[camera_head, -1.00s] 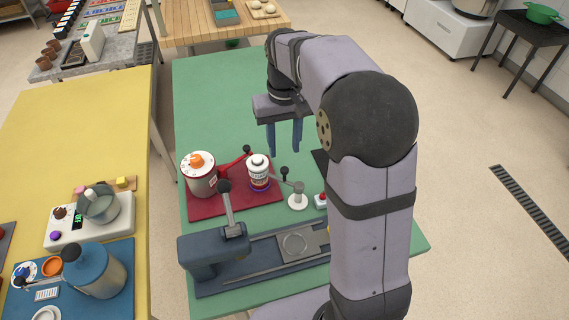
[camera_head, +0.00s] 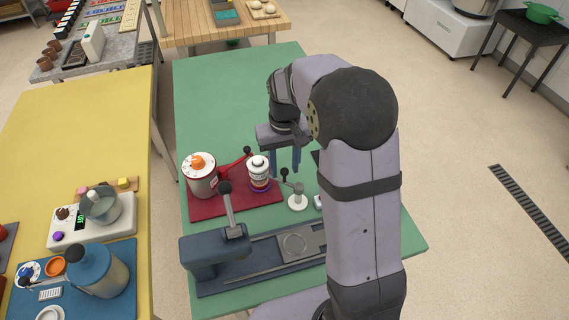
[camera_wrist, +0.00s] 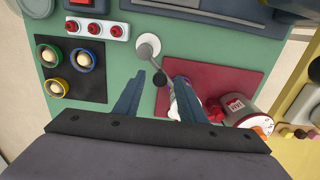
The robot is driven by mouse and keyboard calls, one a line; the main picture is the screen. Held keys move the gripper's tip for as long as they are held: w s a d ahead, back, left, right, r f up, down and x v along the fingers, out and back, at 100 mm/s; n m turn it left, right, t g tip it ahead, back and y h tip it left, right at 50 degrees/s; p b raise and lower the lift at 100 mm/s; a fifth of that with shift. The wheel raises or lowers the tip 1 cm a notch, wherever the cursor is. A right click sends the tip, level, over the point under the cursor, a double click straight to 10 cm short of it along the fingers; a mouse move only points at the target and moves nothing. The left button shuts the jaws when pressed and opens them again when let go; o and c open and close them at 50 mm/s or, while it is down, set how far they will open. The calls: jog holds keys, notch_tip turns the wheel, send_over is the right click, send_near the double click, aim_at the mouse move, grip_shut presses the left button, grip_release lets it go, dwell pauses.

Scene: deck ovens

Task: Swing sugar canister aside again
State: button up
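A dark blue press (camera_head: 213,250) with a raised lever stands in front of the mat. A black panel with ringed knobs (camera_wrist: 72,68) and a strip of red buttons (camera_wrist: 97,28) lie near the post. The far green tabletop (camera_head: 225,95) is clear.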

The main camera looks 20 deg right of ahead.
grip_shut()
jog(key=shift+w+d+m, duration=0.1)
jog(key=shift+m, duration=0.2)
jog(key=shift+w+d+r+m+p, duration=0.1)
jog(key=shift+w+d+m+p, duration=0.15)
jog(key=shift+m+p, duration=0.5)
jog(key=shift+w+d+m+p, duration=0.1)
jog(key=shift+d+m+p, duration=0.4)
jog(key=shift+m, duration=1.2)
jog(key=shift+w+d+m+p, duration=0.15)
jog(key=shift+d+m, duration=0.6)
jog(key=shift+m, duration=1)
jog(key=shift+w+d+m+p, duration=0.1)
jog(key=shift+d+m+p, duration=0.4)
jog(key=shift+m, duration=1.2)
jog(key=shift+d, duration=0.2)
